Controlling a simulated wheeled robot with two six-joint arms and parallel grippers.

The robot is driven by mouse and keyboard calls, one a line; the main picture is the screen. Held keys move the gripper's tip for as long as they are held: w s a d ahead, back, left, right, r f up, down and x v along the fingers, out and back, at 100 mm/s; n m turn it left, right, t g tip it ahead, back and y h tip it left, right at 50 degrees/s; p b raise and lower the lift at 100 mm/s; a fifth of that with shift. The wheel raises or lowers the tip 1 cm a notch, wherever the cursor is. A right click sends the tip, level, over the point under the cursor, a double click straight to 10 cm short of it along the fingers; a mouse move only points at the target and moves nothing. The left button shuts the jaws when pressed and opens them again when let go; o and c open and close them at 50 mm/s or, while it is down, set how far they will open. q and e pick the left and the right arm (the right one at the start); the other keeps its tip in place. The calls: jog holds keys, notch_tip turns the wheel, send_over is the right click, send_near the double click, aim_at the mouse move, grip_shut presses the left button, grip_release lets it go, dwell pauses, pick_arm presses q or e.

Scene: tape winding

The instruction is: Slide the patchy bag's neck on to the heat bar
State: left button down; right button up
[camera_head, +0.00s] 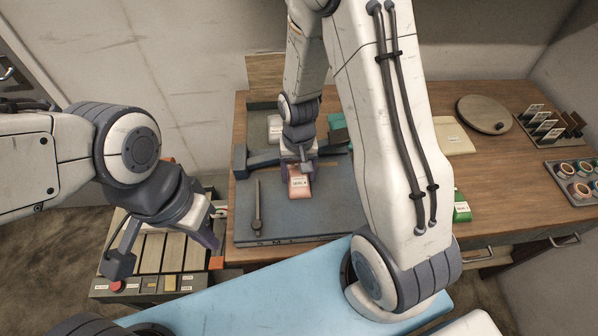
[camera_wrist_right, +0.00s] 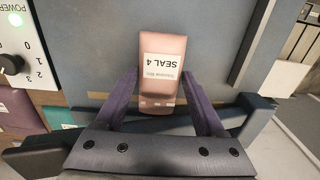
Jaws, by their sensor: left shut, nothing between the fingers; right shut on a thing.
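A pink bag with a white "SEAL 4" label (camera_head: 299,187) is at my right gripper, over the blue-grey plate (camera_head: 335,205). In the right wrist view the bag (camera_wrist_right: 163,98) sits between the two purple fingers of my right gripper (camera_wrist_right: 163,108), which is shut on it. I cannot make out patches on it. A dark bar (camera_head: 262,158), which looks like the heat bar, runs along the back of the plate, partly hidden by my right gripper. I cannot tell whether the bag's neck touches it. My left gripper (camera_head: 207,240) is shut and empty, left of the plate.
A dark rod-like tool (camera_head: 257,208) lies on the plate's left side. A slatted unit with a red button (camera_head: 117,286) stands at the left. A power knob (camera_wrist_right: 10,64) shows at the wrist view's left.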

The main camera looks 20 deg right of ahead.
aim_at(299, 177)
jog(key=o, duration=1.4)
jog(key=shift+c, duration=0.2)
notch_tip(299, 177, up, 10)
jog(key=shift+r+b, duration=0.2)
jog(key=shift+b, duration=0.2)
jog(key=s+a+r+n, duration=0.3)
jog(key=s+a+n, duration=0.2)
jog(key=s, duration=0.4)
jog(key=s+a+r+n+y, duration=0.1)
jog(key=s+a+r+n, duration=0.3)
jog(key=s+a, duration=0.3)
jog(key=shift+s+a+n, duration=0.15)
jog(key=shift+s+n, duration=0.65)
jog(key=shift+s, duration=0.25)
